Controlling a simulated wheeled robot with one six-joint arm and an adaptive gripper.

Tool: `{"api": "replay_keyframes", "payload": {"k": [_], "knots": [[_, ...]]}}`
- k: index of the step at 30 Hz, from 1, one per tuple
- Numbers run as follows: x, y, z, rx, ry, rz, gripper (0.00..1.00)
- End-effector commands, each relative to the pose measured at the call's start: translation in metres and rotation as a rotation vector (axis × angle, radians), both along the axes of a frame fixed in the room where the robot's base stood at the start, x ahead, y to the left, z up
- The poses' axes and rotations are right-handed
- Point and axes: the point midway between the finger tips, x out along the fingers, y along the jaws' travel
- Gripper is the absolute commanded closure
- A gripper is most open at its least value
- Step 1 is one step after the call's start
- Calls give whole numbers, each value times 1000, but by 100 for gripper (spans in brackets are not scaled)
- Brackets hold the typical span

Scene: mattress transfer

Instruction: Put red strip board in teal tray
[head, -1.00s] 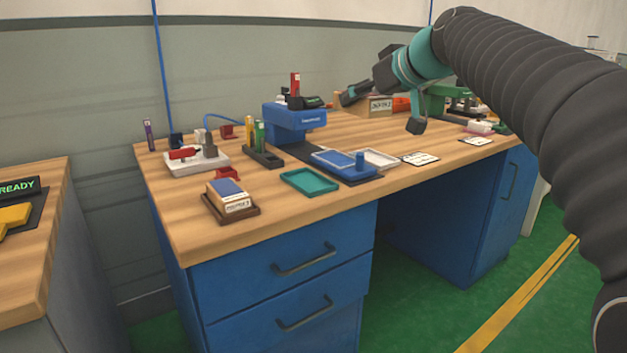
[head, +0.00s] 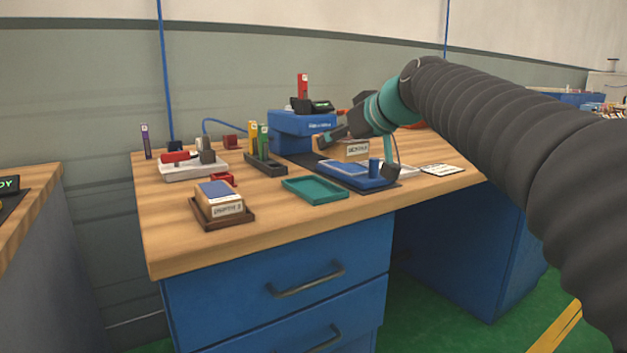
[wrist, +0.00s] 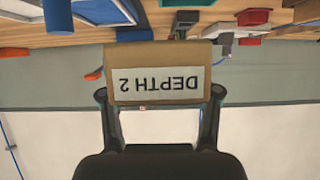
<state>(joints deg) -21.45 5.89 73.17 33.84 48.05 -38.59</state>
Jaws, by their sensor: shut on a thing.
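A red strip (head: 302,87) with a pale label stands upright at the blue machine (head: 300,125) at the back of the bench; I take it for the red strip board. The teal tray (head: 315,190) lies empty near the bench's front edge. My gripper (head: 357,154) is shut on a tan block (head: 345,150), held above the bench just right of the blue machine. In the wrist view the block (wrist: 155,58) sits between the fingers (wrist: 158,95), its label reading "DEPTH 2" upside down. The red strip is outside the grip.
A blue plate with a peg (head: 352,174) lies below my gripper. A dark rack (head: 265,164) holds yellow and green strips. A block on a brown tray (head: 223,212) stands front left, a white fixture (head: 193,166) behind. Bare wood lies along the front edge.

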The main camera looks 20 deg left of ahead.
Motion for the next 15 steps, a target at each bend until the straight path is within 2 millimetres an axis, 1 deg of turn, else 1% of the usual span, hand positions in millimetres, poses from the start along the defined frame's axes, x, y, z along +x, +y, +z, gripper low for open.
{"api": "replay_keyframes", "payload": {"k": [1, 3, 6, 10, 13, 15], "knots": [[-4, 12, -8, 0, 1, 5, 76], [-6, 25, -15, 0, 1, 5, 76], [-8, 40, -24, 0, 1, 4, 76], [-10, 51, -30, 1, 1, 2, 76], [-10, 53, -33, 2, 0, 0, 76], [-10, 53, -39, 1, 1, 0, 76]]}}
